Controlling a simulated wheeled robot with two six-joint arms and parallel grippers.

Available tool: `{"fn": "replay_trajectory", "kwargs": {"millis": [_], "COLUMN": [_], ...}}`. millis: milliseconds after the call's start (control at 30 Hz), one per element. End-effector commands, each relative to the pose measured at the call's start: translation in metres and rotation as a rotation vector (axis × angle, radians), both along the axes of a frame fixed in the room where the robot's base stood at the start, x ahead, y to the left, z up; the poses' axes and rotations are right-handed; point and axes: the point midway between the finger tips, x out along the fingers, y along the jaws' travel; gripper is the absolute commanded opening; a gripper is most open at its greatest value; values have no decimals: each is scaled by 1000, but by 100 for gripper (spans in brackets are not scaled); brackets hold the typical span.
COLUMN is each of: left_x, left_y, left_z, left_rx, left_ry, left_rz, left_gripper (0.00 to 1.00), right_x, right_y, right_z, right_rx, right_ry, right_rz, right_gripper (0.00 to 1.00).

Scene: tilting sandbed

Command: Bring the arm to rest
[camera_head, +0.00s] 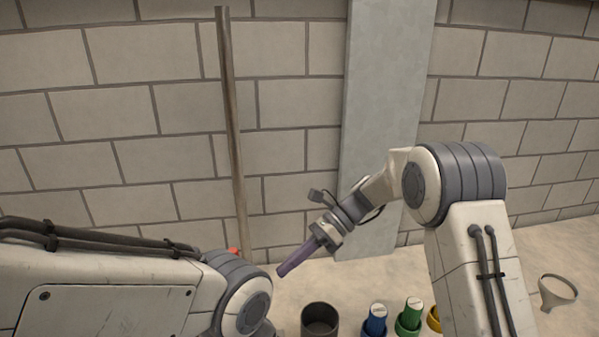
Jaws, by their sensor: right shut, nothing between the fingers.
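My right arm (465,185) comes in from the right, bent at its elbow. Its gripper (284,270) has purple fingers that point down and to the left. The fingers are shut with nothing between them, in the air above the sand-coloured surface. My left arm (110,285) fills the lower left up to a rounded joint. The left gripper is outside the view.
A dark cup (320,318) stands below my right gripper. Blue (376,318), green (410,315) and partly hidden yellow (433,318) containers stand to its right. A funnel-like ring (557,291) lies far right. A pole (232,130) leans on the block wall (110,110).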

Motion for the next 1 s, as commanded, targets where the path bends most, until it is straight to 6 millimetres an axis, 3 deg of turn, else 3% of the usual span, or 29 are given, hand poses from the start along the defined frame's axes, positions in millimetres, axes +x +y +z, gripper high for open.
{"fn": "replay_trajectory", "kwargs": {"millis": [100, 233, 400, 500, 733, 1000], "left_x": [0, 0, 0, 0, 0, 0], "left_y": [0, 0, 0, 0, 0, 0], "left_z": [-24, -48, -76, -90, -106, -106], "left_rx": [0, 0, 1, 0, 0, 0], "left_ry": [0, 0, 1, 1, 1, 1], "left_rz": [1, 3, 6, 7, 9, 10], "left_gripper": [50, 50, 50, 50, 50, 50], "right_x": [-50, -116, -189, -219, -250, -253], "right_y": [12, 9, -19, -39, -70, -75], "right_z": [-15, -35, -67, -85, -112, -114], "right_rx": [-54, -101, -100, -74, -3, 12], "right_ry": [-200, -485, -848, -1029, -1271, -1305], "right_rz": [213, 551, 1056, 1345, 1782, 1857], "right_gripper": [0, 0, 0, 0, 0, 0]}}
